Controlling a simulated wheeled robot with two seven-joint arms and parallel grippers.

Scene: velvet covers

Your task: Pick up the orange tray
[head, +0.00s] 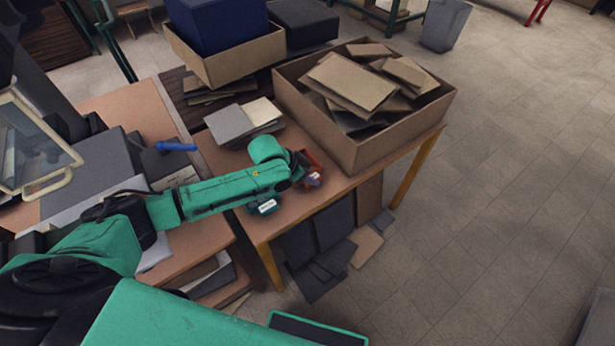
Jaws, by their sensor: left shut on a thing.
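My left arm comes in from the left and reaches over the wooden table. My left gripper (307,170) is low over the tabletop, just in front of the large cardboard box. It is shut on a small orange-red thing, the orange tray (322,183), of which only a part shows beside the fingers. I cannot tell whether the tray touches the table. My right gripper is not in view.
A large open cardboard box (375,150) full of flat covers stands on the table (225,160) behind my gripper. Grey and beige covers (230,124) are stacked to its left. Another box (225,68) holds a blue block. Dark panels (325,225) lean below the table.

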